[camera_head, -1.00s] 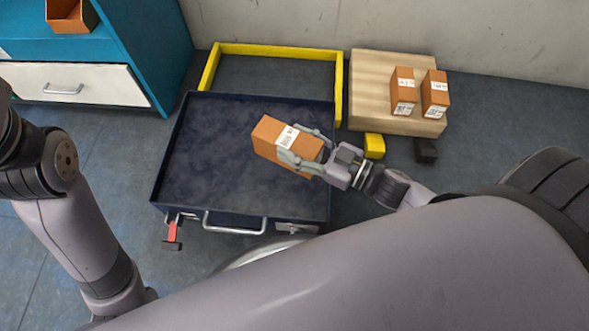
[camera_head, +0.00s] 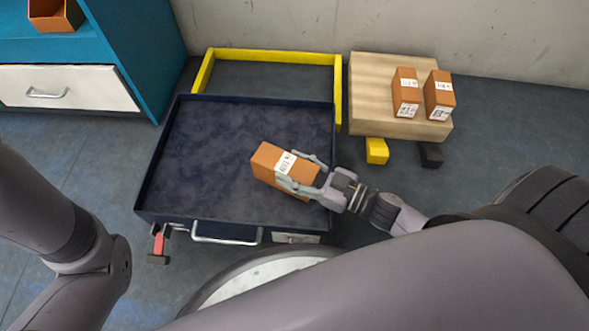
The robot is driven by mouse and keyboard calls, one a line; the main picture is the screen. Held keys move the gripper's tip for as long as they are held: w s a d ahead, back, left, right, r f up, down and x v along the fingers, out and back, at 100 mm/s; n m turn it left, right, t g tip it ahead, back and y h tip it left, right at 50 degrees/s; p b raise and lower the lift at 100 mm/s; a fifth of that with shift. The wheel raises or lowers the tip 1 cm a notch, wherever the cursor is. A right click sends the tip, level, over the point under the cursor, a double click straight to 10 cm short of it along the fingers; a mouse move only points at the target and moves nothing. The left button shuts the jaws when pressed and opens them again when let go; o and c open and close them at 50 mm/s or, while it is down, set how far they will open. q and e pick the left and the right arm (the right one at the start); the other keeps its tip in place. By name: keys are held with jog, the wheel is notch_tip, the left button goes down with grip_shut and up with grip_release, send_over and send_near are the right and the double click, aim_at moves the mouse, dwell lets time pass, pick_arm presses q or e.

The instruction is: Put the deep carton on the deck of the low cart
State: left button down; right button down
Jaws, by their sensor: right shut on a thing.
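An orange-brown carton (camera_head: 267,163) with a white barcode label is held in my right gripper (camera_head: 302,176), whose fingers are closed around its right end. The carton lies on its side over the right part of the dark blue deck of the low cart (camera_head: 205,150). I cannot tell whether it touches the deck. The deck has a raised rim, a front handle and a red pedal, and is otherwise empty. My left arm shows at the left edge, but its gripper is out of view.
Two similar cartons (camera_head: 405,92) (camera_head: 439,95) stand on a wooden platform (camera_head: 375,90) at the back right. A blue cabinet (camera_head: 130,45) with a white drawer and an orange open box (camera_head: 55,15) is at the left.

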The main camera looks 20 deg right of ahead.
jog(key=shift+r, duration=0.15)
jog(key=c, duration=0.7)
grip_release()
jog(key=shift+f, duration=0.2)
jog(key=shift+r, duration=0.1)
